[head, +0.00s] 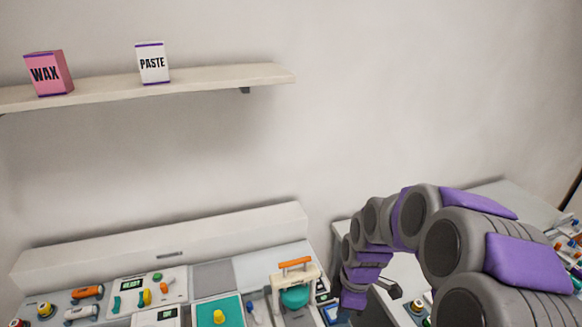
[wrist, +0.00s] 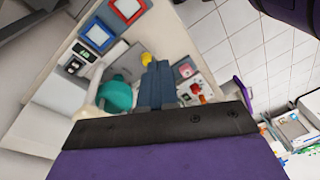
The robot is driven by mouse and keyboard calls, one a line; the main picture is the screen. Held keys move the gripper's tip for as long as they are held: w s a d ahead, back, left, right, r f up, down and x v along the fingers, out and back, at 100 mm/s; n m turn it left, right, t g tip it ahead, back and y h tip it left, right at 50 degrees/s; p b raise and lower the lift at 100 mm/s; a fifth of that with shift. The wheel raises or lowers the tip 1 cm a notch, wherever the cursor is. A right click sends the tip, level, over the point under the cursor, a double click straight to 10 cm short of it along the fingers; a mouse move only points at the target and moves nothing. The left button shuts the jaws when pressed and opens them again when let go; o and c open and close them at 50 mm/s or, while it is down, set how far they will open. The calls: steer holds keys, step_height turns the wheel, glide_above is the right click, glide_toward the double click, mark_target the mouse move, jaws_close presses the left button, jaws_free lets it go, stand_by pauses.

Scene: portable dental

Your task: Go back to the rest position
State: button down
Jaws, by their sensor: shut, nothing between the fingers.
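My gripper (wrist: 158,68) shows in the wrist view with its two dark blue-grey fingers together and nothing between them. It hangs over a light workbench. In the head view my purple and grey arm rises from the lower right, bends over and points down at the right end of the bench (head: 210,247). The fingertips are hard to make out there. Left of the arm stands a white device with an orange handle and a teal part (head: 295,297). The teal part also shows in the wrist view (wrist: 115,96), left of the fingers.
A wall shelf (head: 215,80) holds a pink WAX box (head: 47,74) and a white PASTE box (head: 152,63). Panels, tools and a yellow knob (head: 219,316) crowd the bench. A second bench with small items (head: 570,243) is at the far right.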

steer(key=s+r+m, duration=0.3)
steer(key=s+m, duration=0.2)
steer(key=s, duration=0.4)
steer(key=s+d+r+m+h, duration=0.1)
steer(key=s+r+m, duration=0.3)
steer(key=s+m, duration=0.2)
steer(key=s+d+r+m+g, duration=0.1)
steer(key=s+r+m, duration=0.2)
steer(key=s, duration=0.8)
steer(key=shift+s+r+m, duration=0.3)
steer(key=shift+r+m, duration=0.05)
steer(key=shift+m, duration=0.85)
